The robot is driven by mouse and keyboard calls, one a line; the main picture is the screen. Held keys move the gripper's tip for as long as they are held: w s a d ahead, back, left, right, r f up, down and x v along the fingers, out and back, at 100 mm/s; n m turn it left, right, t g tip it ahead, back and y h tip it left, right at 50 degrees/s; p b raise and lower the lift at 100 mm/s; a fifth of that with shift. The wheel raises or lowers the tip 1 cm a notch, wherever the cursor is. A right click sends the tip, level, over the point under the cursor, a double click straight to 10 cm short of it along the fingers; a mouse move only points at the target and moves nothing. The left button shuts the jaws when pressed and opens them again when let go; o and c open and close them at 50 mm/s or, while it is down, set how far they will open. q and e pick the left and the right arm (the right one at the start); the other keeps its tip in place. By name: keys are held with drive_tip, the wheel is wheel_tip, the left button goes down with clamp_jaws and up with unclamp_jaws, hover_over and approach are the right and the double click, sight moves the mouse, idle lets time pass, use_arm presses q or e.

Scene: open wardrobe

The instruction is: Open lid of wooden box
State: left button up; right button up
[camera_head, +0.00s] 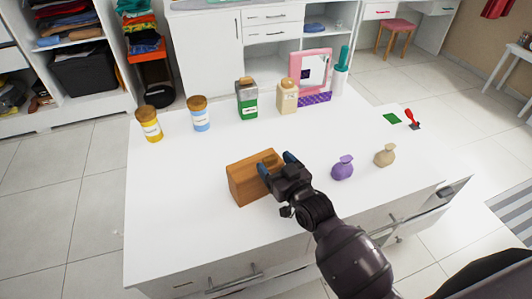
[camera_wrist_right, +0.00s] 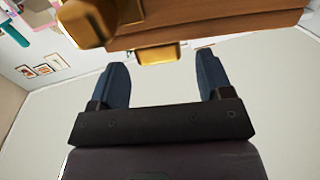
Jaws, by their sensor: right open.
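The wooden box (camera_head: 247,180) stands on the white table, its lid (camera_head: 252,160) on top looking shut. My right gripper (camera_head: 277,165) is at the right part of the box's front and top edge. In the right wrist view, the gripper (camera_wrist_right: 162,80) is open, its two blue fingers apart. A brass-coloured clasp (camera_wrist_right: 158,54) on the box edge (camera_wrist_right: 215,25) sits just beyond the gap between the fingers. I cannot tell whether a finger touches the box. The gripper hides part of the box's right side in the head view. My left gripper is not in view.
On the white table (camera_head: 190,230), a purple pouch (camera_head: 342,168) and a beige pouch (camera_head: 385,155) lie right of the gripper. Several jars, including a yellow one (camera_head: 149,125), and a pink-framed mirror (camera_head: 312,70) stand along the back. The table's front left is clear.

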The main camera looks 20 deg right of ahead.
sight(266, 153)
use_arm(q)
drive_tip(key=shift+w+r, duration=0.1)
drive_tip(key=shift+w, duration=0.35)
use_arm(e)
drive_tip(key=shift+x, duration=2.35)
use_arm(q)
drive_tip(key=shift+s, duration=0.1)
use_arm(e)
drive_tip(key=c, duration=1.3)
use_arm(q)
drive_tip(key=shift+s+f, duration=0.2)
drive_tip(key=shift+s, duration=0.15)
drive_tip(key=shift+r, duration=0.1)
use_arm(e)
drive_tip(key=shift+w, duration=0.1)
